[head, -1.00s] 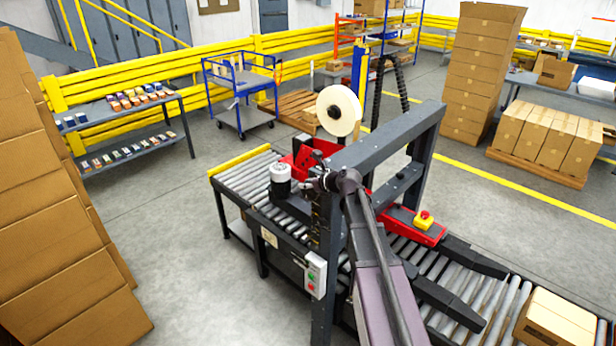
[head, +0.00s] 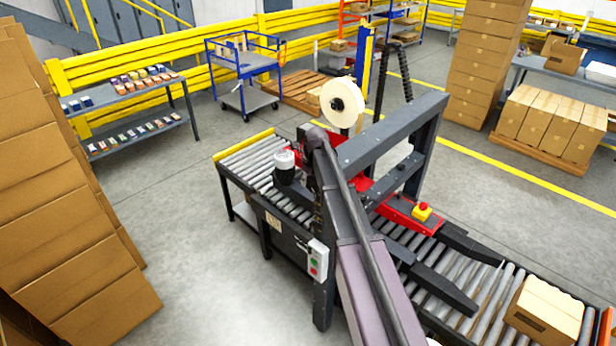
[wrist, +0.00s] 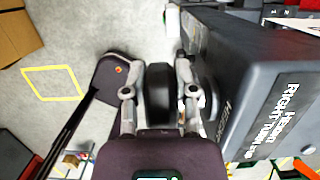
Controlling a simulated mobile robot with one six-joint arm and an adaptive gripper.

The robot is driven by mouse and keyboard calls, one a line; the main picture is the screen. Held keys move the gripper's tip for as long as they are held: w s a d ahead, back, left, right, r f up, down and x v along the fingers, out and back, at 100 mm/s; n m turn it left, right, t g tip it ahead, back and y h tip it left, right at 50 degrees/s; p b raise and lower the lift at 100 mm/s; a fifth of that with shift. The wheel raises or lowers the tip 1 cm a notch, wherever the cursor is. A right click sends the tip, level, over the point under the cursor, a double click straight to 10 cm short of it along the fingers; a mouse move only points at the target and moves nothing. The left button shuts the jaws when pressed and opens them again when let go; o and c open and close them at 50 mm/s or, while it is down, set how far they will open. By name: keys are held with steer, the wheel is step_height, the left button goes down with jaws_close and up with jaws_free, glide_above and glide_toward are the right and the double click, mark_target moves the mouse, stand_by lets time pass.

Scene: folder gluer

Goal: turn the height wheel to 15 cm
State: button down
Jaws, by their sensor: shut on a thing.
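In the wrist view my gripper (wrist: 157,80) has its two fingers closed on either side of a black rounded part, which I take to be the grip of the height wheel (wrist: 159,95). The wheel is beside a dark grey machine housing (wrist: 235,75). In the head view my arm covers my gripper and the wheel. No height scale is readable.
The case sealer's grey frame (head: 385,135) stands over a roller conveyor (head: 480,300) with a carton (head: 545,312) at lower right. A control box (head: 317,260) with buttons is on the near side.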

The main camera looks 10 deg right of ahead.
steer(key=g+h, duration=0.1)
steer(key=f+g+h+b, duration=0.1)
steer(key=g, duration=0.1)
steer(key=shift+w+a+f, duration=0.1)
steer(key=shift+w, duration=0.05)
steer(key=shift+f+g+h+b, duration=0.15)
steer(key=shift+g+h+b, duration=0.3)
steer(key=shift+g+h, duration=0.35)
steer(key=shift+s, duration=0.2)
steer(key=shift+c, duration=2.1)
jaws_free()
steer(key=shift+w, duration=0.15)
